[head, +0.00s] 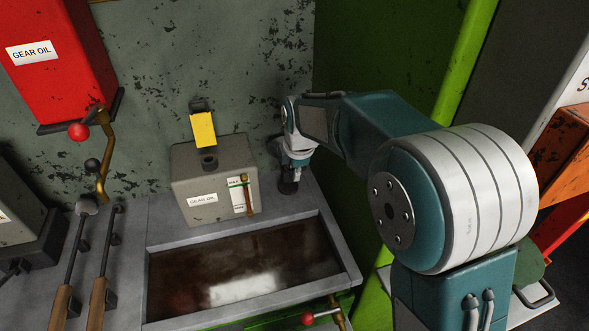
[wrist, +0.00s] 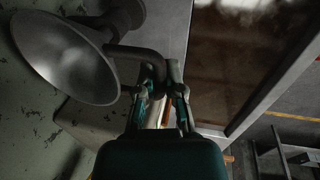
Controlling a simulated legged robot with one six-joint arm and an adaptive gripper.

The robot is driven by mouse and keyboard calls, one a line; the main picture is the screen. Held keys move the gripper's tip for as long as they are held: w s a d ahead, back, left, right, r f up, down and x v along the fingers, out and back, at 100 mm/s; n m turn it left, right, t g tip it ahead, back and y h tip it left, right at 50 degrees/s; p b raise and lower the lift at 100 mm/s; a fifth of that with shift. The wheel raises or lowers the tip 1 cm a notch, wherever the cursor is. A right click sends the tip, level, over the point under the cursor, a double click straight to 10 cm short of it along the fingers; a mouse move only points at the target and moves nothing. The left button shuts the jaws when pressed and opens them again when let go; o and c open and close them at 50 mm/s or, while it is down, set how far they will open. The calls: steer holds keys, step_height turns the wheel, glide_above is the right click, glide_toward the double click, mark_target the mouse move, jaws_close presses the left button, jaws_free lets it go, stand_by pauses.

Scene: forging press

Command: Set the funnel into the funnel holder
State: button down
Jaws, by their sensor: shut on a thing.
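In the wrist view, the funnel (wrist: 66,62) is a dull grey metal cone whose wide mouth shows at upper left. A bent rod-like handle (wrist: 136,52) runs from its side to my gripper (wrist: 160,82), which is shut on it. A dark rounded part (wrist: 125,14) shows behind the funnel; I cannot tell if it is the funnel holder. In the head view, my gripper (head: 289,174) points down at the back right corner of the sunken tray, right of the grey gear oil box. The funnel is not clear there, and I cannot make out the funnel holder.
The gear oil box (head: 203,184) has a top opening (head: 209,159) and a raised yellow-faced flap (head: 203,129). The tray (head: 149,262) of dark liquid lies in front. Two wooden-handled tools lie at left. A green panel (head: 355,175) stands close right of my gripper.

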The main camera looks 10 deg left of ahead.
steer(key=shift+f, duration=0.55)
steer(key=c, duration=0.7)
jaws_free()
steer(key=shift+r, duration=0.1)
steer(key=v, duration=1.1)
steer(key=shift+s+r, duration=0.1)
steer(key=shift+r, duration=0.2)
steer(key=shift+s, duration=0.1)
